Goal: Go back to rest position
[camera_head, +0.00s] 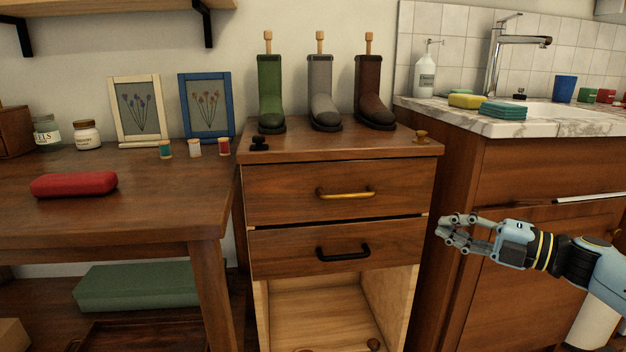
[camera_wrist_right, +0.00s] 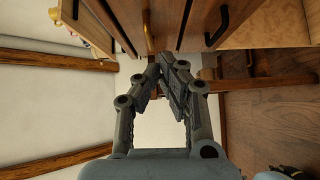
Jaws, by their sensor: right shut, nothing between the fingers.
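My right gripper (camera_head: 447,232) comes in from the right in the head view. It is shut and empty, pointing left in front of the sink cabinet (camera_head: 488,168), beside the drawer unit (camera_head: 432,190). In the right wrist view the gripper (camera_wrist_right: 158,75) shows with its fingers together and nothing between them. My left gripper is in neither view.
The drawer unit has a brass-handled upper drawer (camera_head: 290,192), a black-handled lower drawer (camera_head: 290,254) and an open compartment (camera_head: 310,305). Three boots stand on top, including a green boot (camera_head: 271,90). A table (camera_head: 150,210) with a red case (camera_head: 74,184) stands left.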

